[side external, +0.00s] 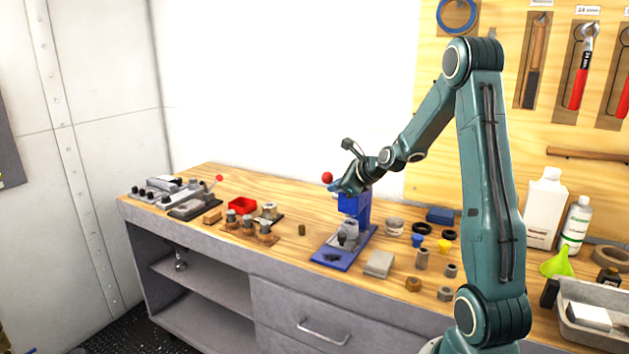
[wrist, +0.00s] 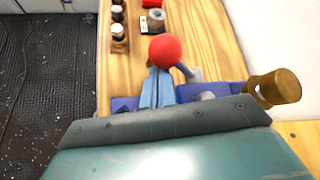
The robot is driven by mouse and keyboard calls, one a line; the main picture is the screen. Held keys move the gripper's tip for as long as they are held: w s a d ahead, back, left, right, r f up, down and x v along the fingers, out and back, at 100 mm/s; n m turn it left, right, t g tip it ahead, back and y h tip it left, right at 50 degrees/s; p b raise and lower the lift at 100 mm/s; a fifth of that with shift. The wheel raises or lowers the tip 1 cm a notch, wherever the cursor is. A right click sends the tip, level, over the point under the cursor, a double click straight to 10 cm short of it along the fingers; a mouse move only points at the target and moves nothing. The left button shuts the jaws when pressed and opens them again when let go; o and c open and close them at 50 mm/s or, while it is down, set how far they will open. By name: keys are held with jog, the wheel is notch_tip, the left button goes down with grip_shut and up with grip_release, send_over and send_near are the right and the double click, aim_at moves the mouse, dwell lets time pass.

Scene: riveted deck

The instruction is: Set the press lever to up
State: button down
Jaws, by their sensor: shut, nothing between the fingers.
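The blue press (side external: 353,205) stands on the workbench, with its blue base plate (side external: 333,257) on the wood. The press lever ends in a red ball knob (side external: 327,177), which sits near the top of the press, to its left. In the wrist view the red knob (wrist: 179,51) is just beyond my fingertips, with a grey lever rod (wrist: 190,73) running down right from it. My gripper (side external: 338,187) is shut and empty, right by the knob; in the wrist view its blue-grey fingers (wrist: 157,88) are together. I cannot tell whether they touch the knob or lever.
A red bin (side external: 242,205), a block with several dark-topped pegs (side external: 248,228) and a clamp fixture (side external: 193,206) lie left of the press. A grey block (side external: 379,264) and several small cylinders lie right. A white bottle (side external: 544,212) and grey tray (side external: 590,325) are farther right.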

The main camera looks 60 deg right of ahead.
jog(key=shift+d+r, duration=0.2)
jog(key=shift+r, duration=0.2)
jog(key=shift+w+r, duration=0.1)
jog(key=shift+r, duration=0.05)
jog(key=v, duration=0.7)
jog(key=shift+s, duration=0.3)
jog(key=shift+a, duration=0.2)
